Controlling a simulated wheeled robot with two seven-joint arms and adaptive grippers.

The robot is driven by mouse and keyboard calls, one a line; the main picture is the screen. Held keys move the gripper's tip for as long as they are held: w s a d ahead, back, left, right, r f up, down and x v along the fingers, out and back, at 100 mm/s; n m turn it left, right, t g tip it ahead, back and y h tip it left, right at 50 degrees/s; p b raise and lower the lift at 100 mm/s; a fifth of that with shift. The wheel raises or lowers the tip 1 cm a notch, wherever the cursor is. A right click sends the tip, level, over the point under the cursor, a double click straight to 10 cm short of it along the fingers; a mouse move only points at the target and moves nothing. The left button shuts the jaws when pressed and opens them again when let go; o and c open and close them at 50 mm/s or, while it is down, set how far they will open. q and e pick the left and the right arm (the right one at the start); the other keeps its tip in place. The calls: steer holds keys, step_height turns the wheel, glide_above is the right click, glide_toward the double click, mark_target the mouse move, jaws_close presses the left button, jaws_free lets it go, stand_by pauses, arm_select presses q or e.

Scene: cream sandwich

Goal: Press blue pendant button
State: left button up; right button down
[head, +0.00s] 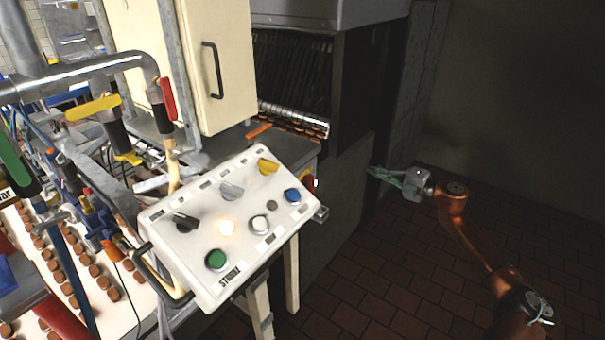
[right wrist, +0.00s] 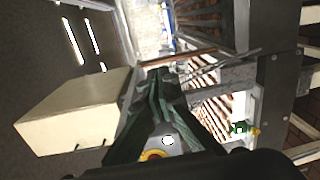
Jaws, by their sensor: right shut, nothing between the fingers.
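The white pendant control box (head: 240,215) is tilted towards me in the middle of the head view. Its blue button (head: 293,196) is near the right end of the panel. A green button (head: 216,260), a white button (head: 259,224), a lit lamp (head: 227,227) and several selector knobs share the face. My right gripper (head: 374,171) is shut and empty, in the air to the right of the box, apart from the blue button. The right wrist view shows its closed fingers (right wrist: 160,82); the blue button cannot be made out there. My left gripper is not in view.
A cream cabinet (head: 215,75) with a black handle stands behind the box. A conveyor (head: 85,265) with round brown biscuits, pipes and coloured-handled valves lies at the left. Dark machinery (head: 290,70) is behind. The tiled floor (head: 400,260) at the right is clear around my right arm.

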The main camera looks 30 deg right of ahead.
mark_target(294, 194)
steer(key=s+a+r+n+g+y+p, duration=0.1)
steer(key=a+r+n+g+y, duration=0.1)
steer(key=a+r+n, duration=0.5)
steer(key=s+a+r+g+y+p, duration=0.15)
steer(key=a+r, duration=0.35)
steer(key=r, duration=0.7)
steer(key=s+a+r+n+g+h+p, duration=0.1)
steer(key=s+a+r+n+g, duration=0.1)
steer(key=s+a+r+n, duration=0.45)
steer(key=s+a+r+n+g+p, duration=0.1)
steer(key=s+a+r+g+p, duration=0.3)
steer(key=a, duration=0.6)
steer(key=s+a+r+n+g+h, duration=0.1)
steer(key=s+a+r+n+h, duration=0.2)
steer(key=s+a+h, duration=0.3)
steer(key=s+a, duration=0.2)
steer(key=s, duration=0.2)
steer(key=shift+r, duration=0.4)
steer(key=shift+a+g, duration=0.1)
steer(key=shift+g, duration=0.15)
steer(key=p+x, duration=0.3)
steer(key=x, duration=1.1)
